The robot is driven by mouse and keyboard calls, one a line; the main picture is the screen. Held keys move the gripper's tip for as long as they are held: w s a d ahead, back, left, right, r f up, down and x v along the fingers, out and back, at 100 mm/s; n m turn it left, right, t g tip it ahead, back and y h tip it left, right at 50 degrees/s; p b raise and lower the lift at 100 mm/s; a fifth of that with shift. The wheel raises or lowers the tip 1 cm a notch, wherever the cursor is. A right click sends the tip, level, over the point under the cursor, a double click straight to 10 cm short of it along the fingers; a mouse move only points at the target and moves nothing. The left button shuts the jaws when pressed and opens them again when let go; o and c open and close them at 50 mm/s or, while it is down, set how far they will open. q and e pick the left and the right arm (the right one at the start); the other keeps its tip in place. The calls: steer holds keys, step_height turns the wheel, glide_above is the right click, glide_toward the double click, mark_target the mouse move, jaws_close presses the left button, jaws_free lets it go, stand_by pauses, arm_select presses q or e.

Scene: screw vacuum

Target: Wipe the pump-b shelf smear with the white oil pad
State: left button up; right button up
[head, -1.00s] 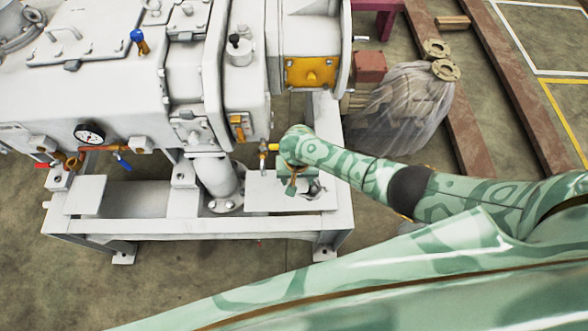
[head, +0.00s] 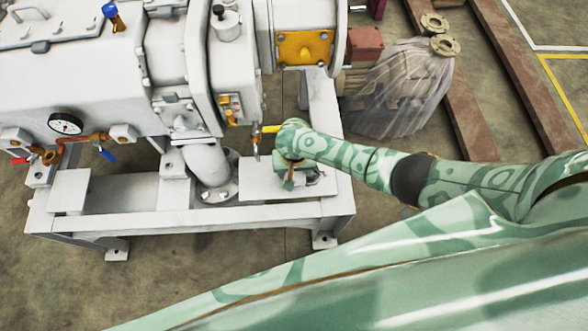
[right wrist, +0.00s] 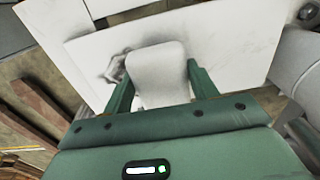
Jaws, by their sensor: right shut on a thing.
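The white oil pad (right wrist: 158,72) is between the two green fingers of my right gripper (right wrist: 160,66), which is shut on it. The pad lies over the white pump shelf (right wrist: 225,35); I cannot tell whether it touches. A dark grey smear (right wrist: 115,68) shows on the shelf just left of the pad, and part of it may be hidden under the pad or finger. In the head view my right gripper (head: 290,178) points down over the shelf (head: 255,182) at the right end of the pump frame. My left gripper is not in view.
The white pump (head: 130,70) stands behind and left of the shelf. A yellow-handled valve (head: 268,129) sits close to my right wrist. A pipe elbow (head: 208,162) is left of the shelf. A wrapped bundle (head: 400,90) stands on the floor at the right.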

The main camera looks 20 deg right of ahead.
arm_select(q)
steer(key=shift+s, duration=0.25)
arm_select(e)
steer(key=shift+f, duration=0.15)
arm_select(q)
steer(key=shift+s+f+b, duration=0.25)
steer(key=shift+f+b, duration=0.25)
steer(key=shift+b, duration=0.15)
arm_select(e)
steer(key=shift+f, duration=0.95)
